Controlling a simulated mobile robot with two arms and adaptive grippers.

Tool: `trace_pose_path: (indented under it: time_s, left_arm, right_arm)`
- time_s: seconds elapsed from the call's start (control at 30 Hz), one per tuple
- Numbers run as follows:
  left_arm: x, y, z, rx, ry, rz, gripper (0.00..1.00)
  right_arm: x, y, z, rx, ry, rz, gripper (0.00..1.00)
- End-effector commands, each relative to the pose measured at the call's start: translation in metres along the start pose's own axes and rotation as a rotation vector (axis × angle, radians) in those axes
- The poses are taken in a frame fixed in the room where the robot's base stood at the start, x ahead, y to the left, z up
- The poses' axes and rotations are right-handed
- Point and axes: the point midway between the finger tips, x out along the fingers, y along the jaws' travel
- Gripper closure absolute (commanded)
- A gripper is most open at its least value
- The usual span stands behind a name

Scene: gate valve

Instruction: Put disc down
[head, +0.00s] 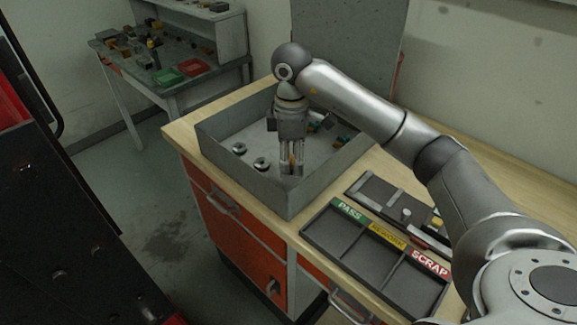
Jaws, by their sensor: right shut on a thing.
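My right gripper (291,168) points straight down inside the grey bin (248,182) on the workbench. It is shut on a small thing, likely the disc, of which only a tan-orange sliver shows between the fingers. I cannot tell whether the held thing touches the bin floor. Two round metal parts with dark centres lie on the bin floor to the left of the gripper, one nearer (262,164) and one farther (238,149). My left gripper is not in view.
A dark sorting tray (345,235) with PASS, REWORK and SCRAP labels lies right of the bin; its visible compartments look empty. Behind it is a smaller dark tray (378,195) with small parts. A cluttered second table (168,88) stands at the back left.

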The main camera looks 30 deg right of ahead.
Motion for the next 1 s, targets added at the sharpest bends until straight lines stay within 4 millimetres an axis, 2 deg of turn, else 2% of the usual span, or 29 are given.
trace_pose_path:
  time_s: [0.23,0.47,0.83,0.87,1.0]
  left_arm:
    - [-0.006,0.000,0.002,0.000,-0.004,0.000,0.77]
    - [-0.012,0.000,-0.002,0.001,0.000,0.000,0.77]
    - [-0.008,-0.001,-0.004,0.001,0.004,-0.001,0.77]
    - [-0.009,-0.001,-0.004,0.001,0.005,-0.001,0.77]
    - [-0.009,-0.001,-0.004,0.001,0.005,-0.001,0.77]
  right_arm:
    - [0.018,0.000,0.000,0.000,0.001,0.001,0.89]
    - [0.047,0.000,0.000,0.000,0.001,0.000,0.89]
    - [0.053,0.001,-0.001,-0.001,0.003,0.002,0.89]
    - [0.052,0.000,0.000,-0.001,0.002,0.001,0.49]
    - [0.052,0.000,0.000,-0.001,0.002,0.001,0.32]
